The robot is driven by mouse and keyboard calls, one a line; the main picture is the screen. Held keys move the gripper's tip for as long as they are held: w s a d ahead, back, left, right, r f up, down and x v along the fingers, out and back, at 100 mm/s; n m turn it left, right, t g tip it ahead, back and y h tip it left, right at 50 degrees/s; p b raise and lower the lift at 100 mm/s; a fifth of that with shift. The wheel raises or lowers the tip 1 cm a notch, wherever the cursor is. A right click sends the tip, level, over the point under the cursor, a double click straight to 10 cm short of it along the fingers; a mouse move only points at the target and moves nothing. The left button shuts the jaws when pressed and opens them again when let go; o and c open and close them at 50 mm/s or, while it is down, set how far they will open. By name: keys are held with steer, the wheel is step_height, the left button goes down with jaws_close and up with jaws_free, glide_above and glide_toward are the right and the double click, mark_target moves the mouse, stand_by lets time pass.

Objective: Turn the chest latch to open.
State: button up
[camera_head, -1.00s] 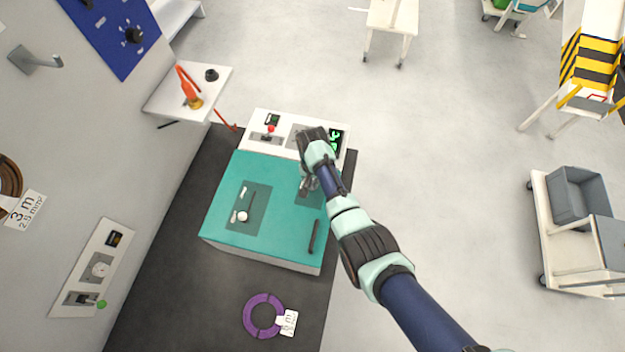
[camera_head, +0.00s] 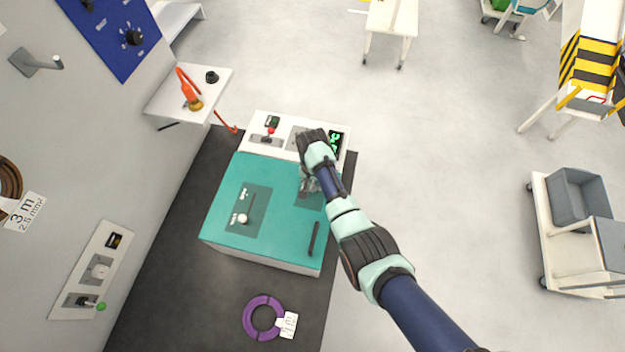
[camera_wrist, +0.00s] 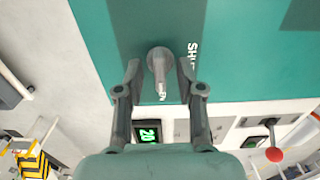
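The teal chest (camera_head: 285,235) stands on a dark mat. Its latch (camera_wrist: 159,66) is a grey round pivot with a short lever on a darker panel, seen in the wrist view. The lever points toward the bottom of that view, over a partly covered label ending in "EN"; a partly covered "SH" label is to its right. My gripper (camera_wrist: 158,78) is open, with one finger on each side of the latch. The right finger looks closer; contact is unclear. In the head view my gripper (camera_head: 311,183) is over the chest's right side and hides the latch.
A white control panel (camera_head: 291,126) with a red-knobbed lever and green display adjoins the chest's back. The lid also has a slider with a white knob (camera_head: 243,218) and a dark handle (camera_head: 314,238). A purple coil (camera_head: 262,317) lies in front.

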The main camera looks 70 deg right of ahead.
step_height(320, 180, up, 12)
stand_by(0.3)
stand_by(0.5)
